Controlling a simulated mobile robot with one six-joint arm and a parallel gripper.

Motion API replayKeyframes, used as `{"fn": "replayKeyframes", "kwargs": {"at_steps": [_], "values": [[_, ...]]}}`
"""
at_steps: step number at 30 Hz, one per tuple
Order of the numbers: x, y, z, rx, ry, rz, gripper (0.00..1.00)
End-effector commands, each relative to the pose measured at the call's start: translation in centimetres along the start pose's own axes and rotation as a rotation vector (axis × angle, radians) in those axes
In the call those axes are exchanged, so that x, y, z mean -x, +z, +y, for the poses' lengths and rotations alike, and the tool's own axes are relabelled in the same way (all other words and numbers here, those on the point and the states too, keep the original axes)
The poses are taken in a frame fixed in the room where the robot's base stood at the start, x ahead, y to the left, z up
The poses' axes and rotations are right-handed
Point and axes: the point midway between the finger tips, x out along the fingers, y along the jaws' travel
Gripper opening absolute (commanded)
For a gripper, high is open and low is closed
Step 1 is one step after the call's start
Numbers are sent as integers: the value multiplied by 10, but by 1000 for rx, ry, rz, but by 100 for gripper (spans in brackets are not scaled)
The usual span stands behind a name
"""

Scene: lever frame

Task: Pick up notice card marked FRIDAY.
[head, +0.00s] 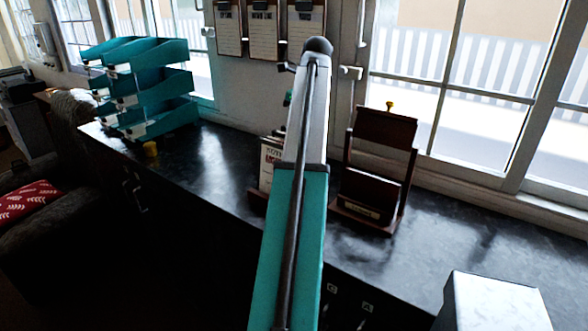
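No card that I can read as FRIDAY is in view. A white card (269,160) with dark and red print stands upright in a small holder on the dark counter, partly hidden behind my arm; its words are too small to read surely. To its right stands a dark wooden frame (385,127) with a yellow knob on top and a tilted upper panel. Its lower part has a pocket or box with a small label (361,207), not legible. My teal and white arm rises through the middle of the view. I cannot make out my gripper's fingers.
The dark counter (440,235) is mostly clear right of the frame. Teal stacked trays (160,88) and a small yellow object (150,149) are at left. Clipboards (264,30) hang on the wall. A pale block (497,302) is at lower right; windows are behind.

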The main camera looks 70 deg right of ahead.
Motion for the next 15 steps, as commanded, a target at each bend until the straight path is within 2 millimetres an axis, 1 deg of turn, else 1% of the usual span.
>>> {"fn": "replayKeyframes", "kwargs": {"at_steps": [13, 14, 15], "values": [[-1, 0, 0, 0, 0, 0, 34], [-1, 0, 0, 0, 0, 0, 33], [-1, 0, 0, 0, 0, 0, 26]]}}
